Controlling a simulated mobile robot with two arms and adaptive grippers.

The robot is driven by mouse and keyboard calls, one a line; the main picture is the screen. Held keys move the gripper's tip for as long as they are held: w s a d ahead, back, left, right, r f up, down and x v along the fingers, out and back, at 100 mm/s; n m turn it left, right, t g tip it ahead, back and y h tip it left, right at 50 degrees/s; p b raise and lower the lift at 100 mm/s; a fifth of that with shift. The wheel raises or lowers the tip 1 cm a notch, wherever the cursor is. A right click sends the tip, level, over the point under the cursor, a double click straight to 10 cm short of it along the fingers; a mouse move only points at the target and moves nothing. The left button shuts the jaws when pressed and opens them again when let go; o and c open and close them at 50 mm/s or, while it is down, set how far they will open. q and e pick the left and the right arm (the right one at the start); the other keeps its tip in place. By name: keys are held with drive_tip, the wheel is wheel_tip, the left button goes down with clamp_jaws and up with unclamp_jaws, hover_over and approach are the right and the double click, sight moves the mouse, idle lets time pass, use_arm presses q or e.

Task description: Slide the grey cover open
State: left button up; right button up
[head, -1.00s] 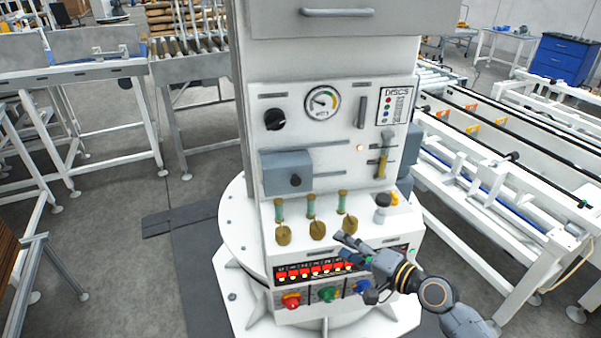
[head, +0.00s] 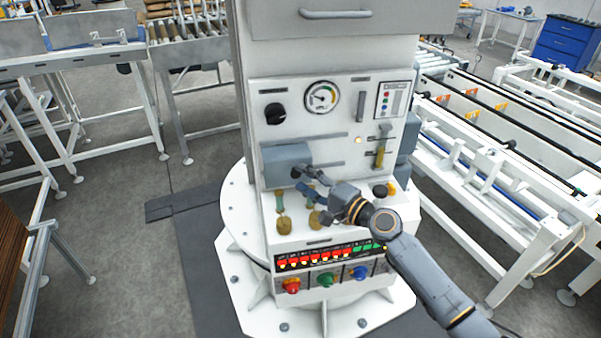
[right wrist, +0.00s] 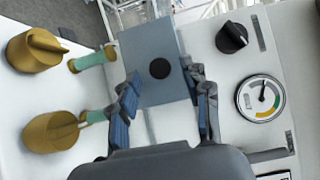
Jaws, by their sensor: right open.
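The grey cover (head: 284,158) is a flat box with a dark round knob (head: 296,172), at the left of the white panel on rails. It also shows in the right wrist view (right wrist: 150,45), with its knob (right wrist: 160,68) between and beyond my fingers. My right gripper (head: 306,183) is open just below and right of the knob; in the right wrist view the two blue-padded fingers (right wrist: 166,105) stand apart with nothing between them. I cannot tell whether either finger touches the cover. My left gripper does not show.
A black knob (head: 275,113) and a gauge (head: 321,97) sit above. Red, green and blue knobs (head: 326,280) are lower down. The rail right of the cover looks clear.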

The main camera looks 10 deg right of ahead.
drive_tip(key=shift+x, duration=1)
